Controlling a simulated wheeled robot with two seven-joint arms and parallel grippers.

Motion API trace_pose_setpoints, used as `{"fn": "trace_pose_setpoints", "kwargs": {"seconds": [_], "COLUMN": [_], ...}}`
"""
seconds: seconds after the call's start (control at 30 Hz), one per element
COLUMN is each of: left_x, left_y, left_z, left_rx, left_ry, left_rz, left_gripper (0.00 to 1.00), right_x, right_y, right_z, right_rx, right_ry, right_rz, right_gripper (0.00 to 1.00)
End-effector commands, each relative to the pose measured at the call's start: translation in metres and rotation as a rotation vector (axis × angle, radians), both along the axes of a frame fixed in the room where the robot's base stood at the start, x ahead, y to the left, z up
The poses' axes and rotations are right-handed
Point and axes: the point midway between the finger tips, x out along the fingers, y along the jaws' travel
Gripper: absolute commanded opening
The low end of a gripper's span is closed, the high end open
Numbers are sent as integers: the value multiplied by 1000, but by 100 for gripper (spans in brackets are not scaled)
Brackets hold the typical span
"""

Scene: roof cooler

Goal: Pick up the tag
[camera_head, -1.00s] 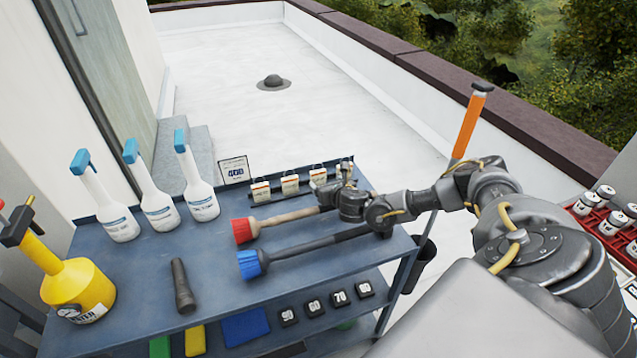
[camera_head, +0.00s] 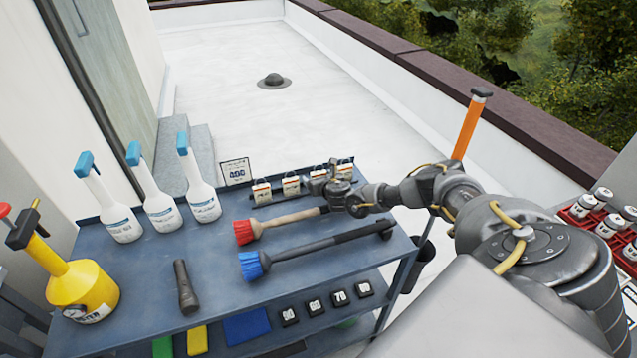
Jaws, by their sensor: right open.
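Several small white tags with dark loops and red print stand in a row on a rail at the back edge of the blue cart (camera_head: 215,285). The leftmost tag (camera_head: 261,192) and the one beside it (camera_head: 291,184) show clearly. The rightmost tag (camera_head: 345,171) shows behind my right gripper (camera_head: 323,186). Another tag between them is partly covered by the gripper. My right gripper is open, right at the row's right half; I cannot tell whether it touches a tag. My left gripper is not in view.
White spray bottles (camera_head: 160,210), a printed card (camera_head: 235,172), a yellow sprayer (camera_head: 84,289) and a dark flashlight (camera_head: 186,287) stand or lie to the left. An orange-handled pole (camera_head: 468,125) stands behind my right arm.

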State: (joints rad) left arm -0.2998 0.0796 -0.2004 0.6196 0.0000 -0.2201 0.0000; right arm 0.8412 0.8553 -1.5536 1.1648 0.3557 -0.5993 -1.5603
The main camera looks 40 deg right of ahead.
Motion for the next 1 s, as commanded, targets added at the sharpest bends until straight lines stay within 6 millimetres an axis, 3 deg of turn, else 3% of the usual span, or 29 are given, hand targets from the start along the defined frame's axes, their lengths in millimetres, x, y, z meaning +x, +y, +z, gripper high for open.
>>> {"fn": "trace_pose_setpoints", "kwargs": {"seconds": [0.27, 0.63, 1.0], "left_x": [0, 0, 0], "left_y": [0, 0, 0], "left_z": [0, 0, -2], "left_rx": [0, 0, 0], "left_ry": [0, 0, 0], "left_rz": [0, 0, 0], "left_gripper": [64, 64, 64], "right_x": [2, 2, 2], "right_y": [-1, -1, -1], "right_z": [-1, -1, 4], "right_rx": [-1, 0, 0], "right_ry": [0, 0, -1], "right_rz": [1, 0, -1], "right_gripper": [76, 29, 28]}}
